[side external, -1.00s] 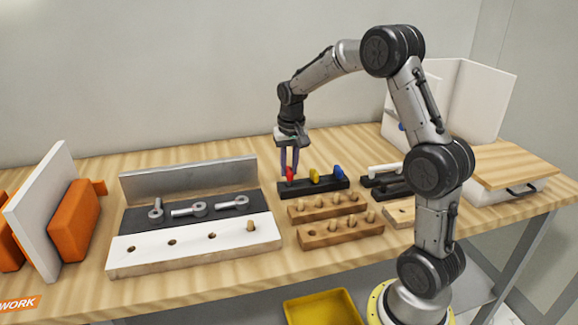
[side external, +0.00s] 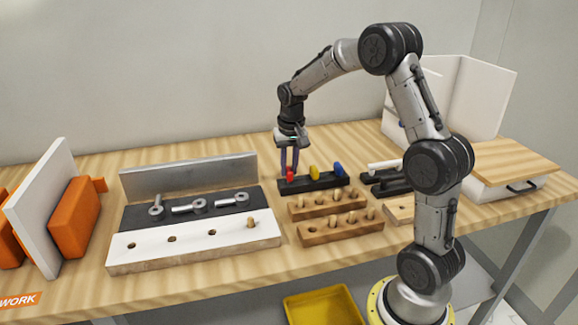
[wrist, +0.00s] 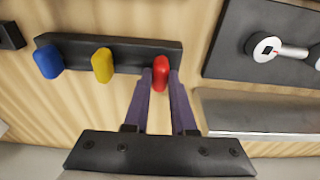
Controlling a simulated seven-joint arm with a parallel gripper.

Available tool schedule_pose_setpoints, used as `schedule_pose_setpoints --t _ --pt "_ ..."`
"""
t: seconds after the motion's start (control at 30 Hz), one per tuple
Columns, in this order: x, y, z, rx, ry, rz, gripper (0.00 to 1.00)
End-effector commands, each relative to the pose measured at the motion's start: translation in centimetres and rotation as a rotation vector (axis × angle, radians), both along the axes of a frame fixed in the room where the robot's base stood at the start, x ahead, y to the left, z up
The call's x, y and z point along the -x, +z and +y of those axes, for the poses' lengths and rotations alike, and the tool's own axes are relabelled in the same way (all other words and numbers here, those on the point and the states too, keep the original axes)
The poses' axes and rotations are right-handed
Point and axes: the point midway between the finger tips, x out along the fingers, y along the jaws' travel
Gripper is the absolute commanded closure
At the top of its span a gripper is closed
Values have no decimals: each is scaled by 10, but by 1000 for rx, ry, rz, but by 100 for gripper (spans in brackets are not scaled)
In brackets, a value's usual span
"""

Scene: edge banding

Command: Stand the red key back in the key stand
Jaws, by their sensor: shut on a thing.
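The red key (wrist: 161,72) is between my gripper's purple fingers at one end of the black key stand. My gripper (side external: 289,172) is shut on it, and the fingers point down; it also shows in the wrist view (wrist: 160,78). The red key (side external: 290,176) appears upright at the stand's left end in the side view. The key stand (side external: 328,182) also holds a yellow key (side external: 314,172) and a blue key (side external: 338,169), both upright. The lower part of the red key is hidden, so I cannot tell how deep it sits.
Two wooden blocks with pegs (side external: 340,231) stand in front of the key stand. A white and black board (side external: 190,240) with eye-shaped metal parts and a metal back wall lies to the left. Black holders (side external: 380,181) stand to the right.

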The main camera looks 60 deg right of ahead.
Motion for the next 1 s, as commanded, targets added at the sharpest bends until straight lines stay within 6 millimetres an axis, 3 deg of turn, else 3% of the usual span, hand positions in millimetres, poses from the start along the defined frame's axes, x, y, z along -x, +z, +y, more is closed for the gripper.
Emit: schedule_pose_setpoints --t 0.73,0.77,0.93,1.0 --pt "0 -5 0 0 0 0 100" --pt "0 -5 0 0 0 0 74" --pt "0 -5 0 0 0 0 44" --pt "0 -5 0 0 0 0 41"
